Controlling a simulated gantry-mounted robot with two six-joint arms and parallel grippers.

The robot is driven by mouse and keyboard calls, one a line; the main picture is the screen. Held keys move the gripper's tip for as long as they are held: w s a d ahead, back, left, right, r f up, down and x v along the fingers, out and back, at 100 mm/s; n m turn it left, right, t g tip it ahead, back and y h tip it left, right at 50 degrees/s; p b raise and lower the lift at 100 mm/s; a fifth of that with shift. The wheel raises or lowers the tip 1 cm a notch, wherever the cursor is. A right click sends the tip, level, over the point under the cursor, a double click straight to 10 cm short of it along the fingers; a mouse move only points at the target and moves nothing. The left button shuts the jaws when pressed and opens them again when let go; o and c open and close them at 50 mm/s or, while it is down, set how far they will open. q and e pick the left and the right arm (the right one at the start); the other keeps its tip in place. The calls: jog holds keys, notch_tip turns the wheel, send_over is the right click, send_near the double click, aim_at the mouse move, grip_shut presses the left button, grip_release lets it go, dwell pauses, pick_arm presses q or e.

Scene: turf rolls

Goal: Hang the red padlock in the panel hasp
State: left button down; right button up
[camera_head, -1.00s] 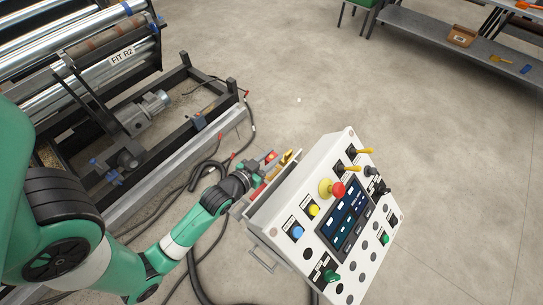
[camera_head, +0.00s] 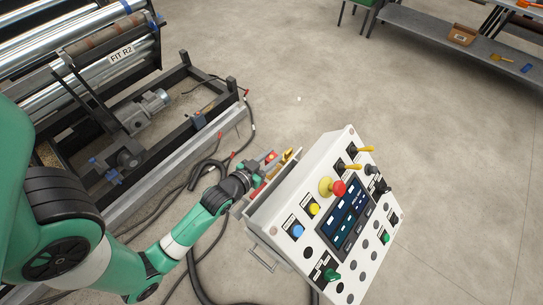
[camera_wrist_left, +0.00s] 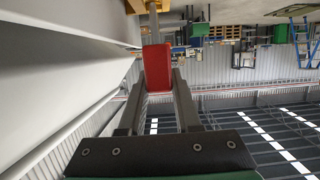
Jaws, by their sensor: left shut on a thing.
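The red padlock (camera_wrist_left: 157,68) is between the two fingers of my left gripper (camera_wrist_left: 158,88) in the left wrist view, which is shut on its body. Its grey shackle (camera_wrist_left: 153,22) points to the top of that picture and reaches a yellow part (camera_wrist_left: 138,6), which seems to be the hasp. I cannot tell whether the shackle passes through it. In the head view, my left gripper (camera_head: 263,165) is at the left side of the panel (camera_head: 287,230), with the red padlock (camera_head: 270,156) small at its tip beside the yellow part (camera_head: 286,157). My right gripper is not in view.
The panel face carries a red emergency button (camera_head: 338,188), yellow-handled levers and several knobs. A shelf with red items (camera_head: 257,190) sits below my gripper. Dark cables (camera_head: 205,170) lie on the floor beside the roller machine (camera_head: 100,110).

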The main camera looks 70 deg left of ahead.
pick_arm(q)
jog(key=shift+f+b, duration=1.2)
jog(key=shift+f, duration=0.4)
jog(key=c, duration=0.5)
grip_release()
jog(key=p+v, duration=0.1)
jog(key=v, duration=1)
jog(key=shift+s+d, duration=0.2)
jog(key=shift+s, duration=0.05)
